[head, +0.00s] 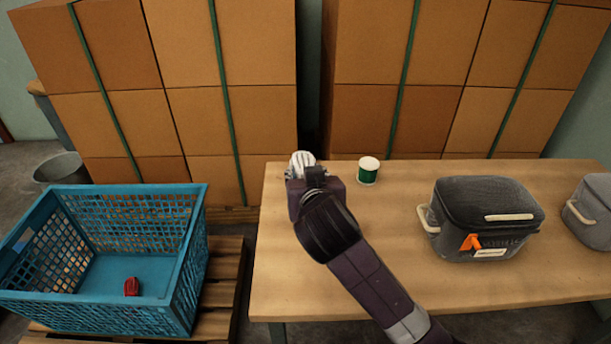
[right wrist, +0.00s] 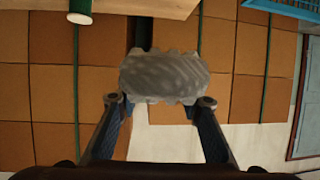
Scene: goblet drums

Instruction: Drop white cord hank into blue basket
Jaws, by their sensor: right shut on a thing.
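The white cord hank (head: 301,158) shows at the tip of my right gripper (head: 301,173), above the left far corner of the table. In the right wrist view the hank (right wrist: 165,77) spans between the two fingertips, and the right gripper (right wrist: 160,101) is shut on it. The blue basket (head: 190,265) stands left of the table, apart from the gripper and hank. A piece of the basket shows at the top right of the right wrist view (right wrist: 296,6). My left gripper is in neither view.
A small red bundle (head: 131,287) lies in the basket, which stands on a wooden pallet (head: 222,280). On the table (head: 285,270) are a green-and-white tub (head: 368,171), a dark lidded case (head: 485,220) and a grey one (head: 594,210). Stacked cartons (head: 190,60) rise behind.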

